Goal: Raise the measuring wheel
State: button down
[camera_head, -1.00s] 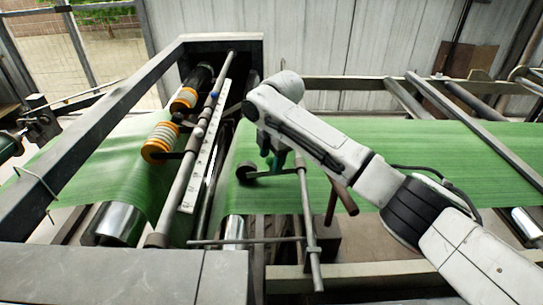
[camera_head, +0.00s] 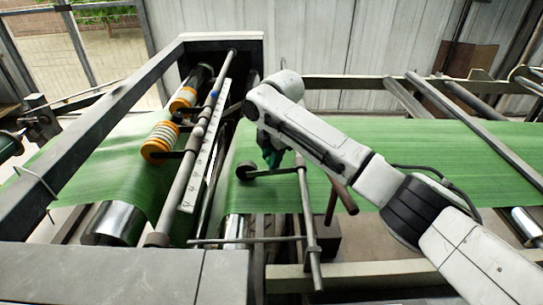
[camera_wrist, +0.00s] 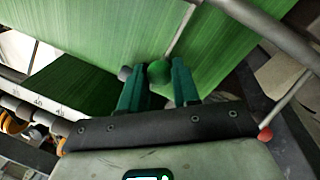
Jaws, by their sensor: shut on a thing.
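The measuring wheel (camera_head: 246,170) is a small dark wheel on a thin arm that runs to a grey rod (camera_head: 304,190). It sits at the green woven web (camera_head: 400,150); I cannot tell whether it touches it. My gripper (camera_head: 273,158) is above the wheel's arm, just right of the wheel, partly hidden by my wrist. In the wrist view, my gripper's teal fingers (camera_wrist: 158,88) are shut on a green ball knob (camera_wrist: 158,72). A small grey round end, perhaps the wheel, shows just left of the fingers.
A dark frame beam (camera_head: 95,120) and a long grey bar (camera_head: 190,150) stand left of my gripper. A brown handle (camera_head: 342,196) hangs close below my arm. The web to the right is open.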

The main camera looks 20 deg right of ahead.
jog(key=shift+r, duration=0.1)
jog(key=shift+s+d+r+t+y+p, duration=0.15)
jog(key=shift+d+r+y+p, duration=0.2)
jog(key=shift+y, duration=0.2)
jog(key=shift+s+d+r+t+y+p, duration=0.15)
jog(key=shift+d+r+y+p, duration=0.1)
jog(key=shift+r+y+p, duration=0.25)
jog(key=shift+s+d+r+m+t+y, duration=0.15)
jog(key=shift+d+r+t+y, duration=0.1)
jog(key=shift+d+y, duration=0.3)
jog(key=shift+s+d+r+m+t+y, duration=0.15)
jog(key=shift+d+r+y, duration=0.15)
jog(key=shift+y, duration=0.4)
jog(key=d+y+b, duration=0.1)
jog(key=t+y+b, duration=0.1)
jog(key=shift+s+d+r+y, duration=0.2)
jog(key=shift+d+r+y, duration=0.1)
jog(key=shift+d, duration=0.1)
jog(key=d+y+b, duration=0.1)
jog(key=d+t+y+b, duration=0.1)
jog(key=b, duration=0.1)
jog(key=s+d+r+y+b, duration=0.1)
jog(key=shift+m+y+b, duration=0.3)
jog(key=shift+b, duration=0.05)
jog(key=shift+t, duration=0.3)
jog(key=shift+d, duration=0.1)
jog(key=c, duration=0.8)
grip_release()
